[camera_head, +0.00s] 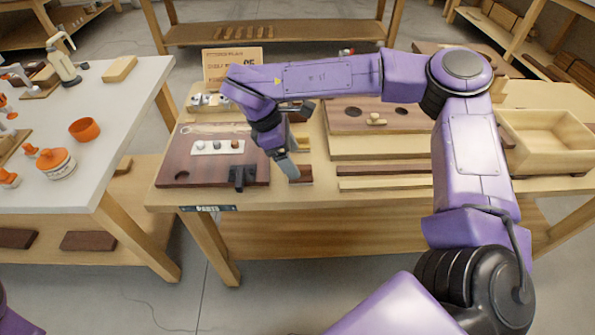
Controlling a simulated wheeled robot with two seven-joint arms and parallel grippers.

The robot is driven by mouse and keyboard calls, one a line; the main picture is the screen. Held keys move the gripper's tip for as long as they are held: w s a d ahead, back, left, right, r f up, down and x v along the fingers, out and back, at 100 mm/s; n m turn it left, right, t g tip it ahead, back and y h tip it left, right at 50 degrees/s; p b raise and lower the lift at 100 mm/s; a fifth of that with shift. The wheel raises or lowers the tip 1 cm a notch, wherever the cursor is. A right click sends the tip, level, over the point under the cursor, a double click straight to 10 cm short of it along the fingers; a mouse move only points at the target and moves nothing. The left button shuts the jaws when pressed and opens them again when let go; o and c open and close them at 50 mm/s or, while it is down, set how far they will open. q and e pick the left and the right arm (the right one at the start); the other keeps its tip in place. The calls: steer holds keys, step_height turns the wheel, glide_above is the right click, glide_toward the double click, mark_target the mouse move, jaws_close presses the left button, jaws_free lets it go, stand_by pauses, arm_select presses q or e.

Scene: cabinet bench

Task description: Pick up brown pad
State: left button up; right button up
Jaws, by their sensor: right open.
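A small round brown pad (237,145) sits at the right end of a pale strip (215,152), beside a grey and a white one. The strip lies on a dark brown board (190,168) on the middle bench. My right gripper (286,164) hangs over the bench to the right of the strip, its grey fingers pointing down and apart from the pad. It is open, and nothing shows between its fingers. Its fingertip is close to a small dark brown block (302,174). My left gripper is outside the view.
A black fixture (243,176) stands at the board's front edge, near the strip. A cardboard sign (222,62) stands behind. Wooden boards (375,146) and an open wooden box (541,152) lie to the right. A white table (118,118) with orange items stands left.

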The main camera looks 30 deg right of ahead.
mark_target(300, 166)
steer(key=x, duration=0.3)
steer(key=p+x, duration=0.1)
steer(key=x, duration=0.1)
steer(key=shift+w+d+f, duration=0.25)
steer(key=shift+w+d, duration=0.05)
steer(key=shift+d, duration=0.15)
steer(key=shift+s+d+f, duration=0.1)
steer(key=shift+s+f, duration=0.05)
steer(key=shift+f, duration=0.2)
steer(key=c, duration=1.1)
